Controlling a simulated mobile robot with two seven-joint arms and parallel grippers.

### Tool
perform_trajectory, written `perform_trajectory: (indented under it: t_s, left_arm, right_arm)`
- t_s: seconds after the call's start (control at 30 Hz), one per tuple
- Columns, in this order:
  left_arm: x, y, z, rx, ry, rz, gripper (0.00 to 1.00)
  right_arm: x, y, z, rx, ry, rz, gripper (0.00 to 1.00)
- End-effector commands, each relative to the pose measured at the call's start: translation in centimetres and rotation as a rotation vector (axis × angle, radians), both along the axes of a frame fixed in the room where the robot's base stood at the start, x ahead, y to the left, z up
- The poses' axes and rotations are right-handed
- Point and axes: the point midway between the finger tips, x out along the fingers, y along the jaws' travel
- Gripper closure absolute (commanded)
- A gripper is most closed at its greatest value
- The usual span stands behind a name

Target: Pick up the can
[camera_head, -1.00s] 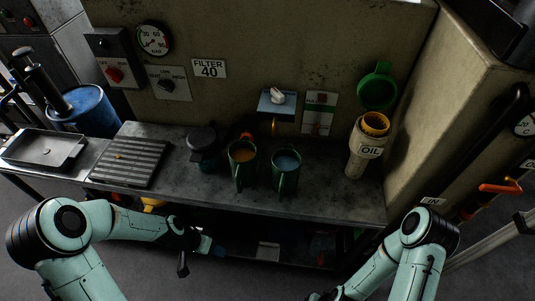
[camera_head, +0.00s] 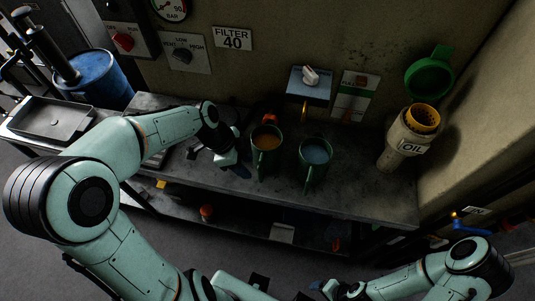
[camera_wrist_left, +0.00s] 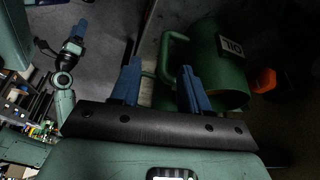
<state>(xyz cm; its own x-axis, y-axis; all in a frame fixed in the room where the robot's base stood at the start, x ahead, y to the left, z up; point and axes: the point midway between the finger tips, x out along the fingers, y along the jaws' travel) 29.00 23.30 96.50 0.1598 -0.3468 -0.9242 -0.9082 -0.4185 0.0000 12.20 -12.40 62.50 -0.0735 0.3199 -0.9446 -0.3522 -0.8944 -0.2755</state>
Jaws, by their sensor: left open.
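Two green, open-topped cans with handles stand on the grey bench. The left can (camera_head: 265,160) has orange-brown contents, the right can (camera_head: 313,172) bluish contents. My left gripper (camera_head: 240,169) is just left of the left can, open and empty. In the left wrist view, its blue fingers (camera_wrist_left: 160,72) are spread, with a green can (camera_wrist_left: 205,55) just beyond them; its handle is at its left and an OIL label faces the camera. My right gripper (camera_head: 325,288) is low in the head view, in front of the bench; its jaw state is unclear.
A blue drum (camera_head: 100,78) and a metal tray (camera_head: 50,122) are at the left. A control box (camera_head: 309,84) is on the wall behind the cans.

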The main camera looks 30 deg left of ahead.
Motion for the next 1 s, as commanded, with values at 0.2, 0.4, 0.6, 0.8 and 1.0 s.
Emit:
perform_trajectory:
  t_s: [0.2, 0.4, 0.6, 0.8, 1.0]
  left_arm:
    - [0.4, -1.0, -2.7, -0.002, 0.002, 0.001, 0.55]
    - [1.0, -1.6, -4.2, -0.004, 0.002, 0.0, 0.55]
    - [1.8, -2.6, -6.9, -0.002, 0.0, -0.002, 0.55]
    - [2.0, -2.9, -7.5, 0.0, -0.002, 0.002, 0.55]
    - [2.0, -2.9, -7.4, 0.0, -0.002, 0.002, 0.74]
  right_arm:
    - [-0.4, 0.0, -0.6, 0.0, 0.004, 0.0, 0.28]
    - [-0.6, 0.0, -1.0, 0.0, 0.007, 0.0, 0.28]
    - [-1.2, 0.0, -2.1, 0.0, 0.013, 0.0, 0.28]
    - [-1.3, 0.0, -2.2, 0.001, 0.014, 0.001, 0.28]
    - [-1.3, 0.0, -2.2, 0.001, 0.014, 0.001, 0.28]
